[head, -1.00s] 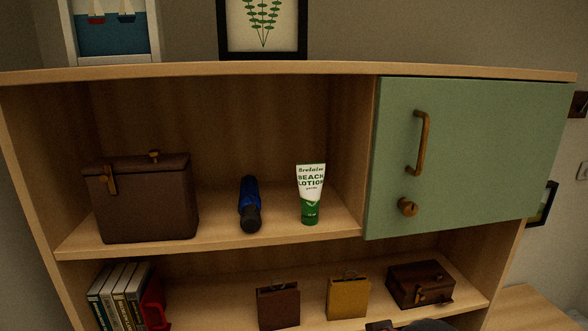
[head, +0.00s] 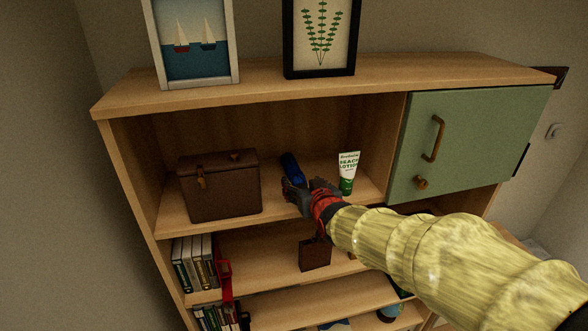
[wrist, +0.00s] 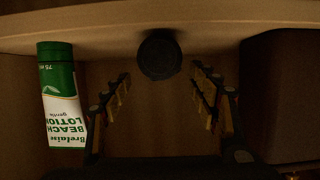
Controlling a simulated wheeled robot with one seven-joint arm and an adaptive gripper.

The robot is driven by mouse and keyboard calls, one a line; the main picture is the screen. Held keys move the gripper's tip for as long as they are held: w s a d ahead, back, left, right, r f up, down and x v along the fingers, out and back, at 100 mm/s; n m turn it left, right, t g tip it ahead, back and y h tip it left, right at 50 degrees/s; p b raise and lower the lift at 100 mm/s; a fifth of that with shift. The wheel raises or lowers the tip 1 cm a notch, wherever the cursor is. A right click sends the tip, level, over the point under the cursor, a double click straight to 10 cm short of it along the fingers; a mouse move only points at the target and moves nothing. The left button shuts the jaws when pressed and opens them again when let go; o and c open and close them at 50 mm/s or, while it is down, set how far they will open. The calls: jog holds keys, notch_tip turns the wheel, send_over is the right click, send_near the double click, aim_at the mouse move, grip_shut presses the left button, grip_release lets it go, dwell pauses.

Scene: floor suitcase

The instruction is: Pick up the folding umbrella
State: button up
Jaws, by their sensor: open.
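The folding umbrella (head: 291,167) is a blue roll with a dark end. It lies on the upper shelf between the brown case and the lotion tube, pointing out toward the front. My gripper (head: 297,191) is at the shelf's front edge, by the umbrella's near end, and hides that end in the head view. In the wrist view the umbrella's round dark end (wrist: 159,54) shows beyond and between the fingertips. My gripper (wrist: 159,84) is open there, with nothing between its fingers.
The white and green lotion tube (head: 347,173) stands close to the right of my gripper. The brown case (head: 220,187) stands to the left. A green cabinet door (head: 470,135) is shut at the upper right. Books (head: 193,265) and a small brown case (head: 314,255) are on the shelf below.

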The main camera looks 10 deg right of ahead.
aim_at(296, 175)
jog(key=shift+p+x, duration=0.3)
jog(key=shift+x, duration=0.7)
jog(key=shift+r+p+x, duration=0.2)
jog(key=shift+p+x, duration=0.45)
jog(key=shift+x, duration=0.75)
jog(key=shift+r+p+x, duration=0.15)
jog(key=shift+p+x, duration=0.5)
jog(key=shift+x, duration=0.75)
jog(key=shift+w, duration=0.1)
jog(key=c, duration=1.5)
